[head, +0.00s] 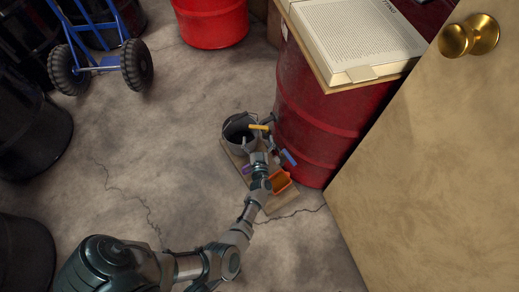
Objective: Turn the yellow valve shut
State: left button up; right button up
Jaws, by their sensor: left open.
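The yellow valve (259,127) is a small bar-shaped handle beside the red drum, low near the floor. My left gripper (262,146) is just below the yellow valve in the picture, at the end of my outstretched arm. It is open, and its fingers are small and partly merge with the fittings behind them. I cannot tell whether they touch the valve. The gripper and forearm hide part of the fittings below the valve. My right gripper is out of view.
A grey bucket (236,133) and an orange container (280,182) stand on a board (285,207). A blue-purple handle (289,157) sits close on the right. The red drum (315,115) and the door (430,170) bound the right. Open concrete floor (150,140) lies left.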

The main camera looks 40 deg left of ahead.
pick_arm(q)
jog(key=v, duration=0.7)
jog(key=shift+d, duration=0.2)
jog(key=shift+r, duration=0.1)
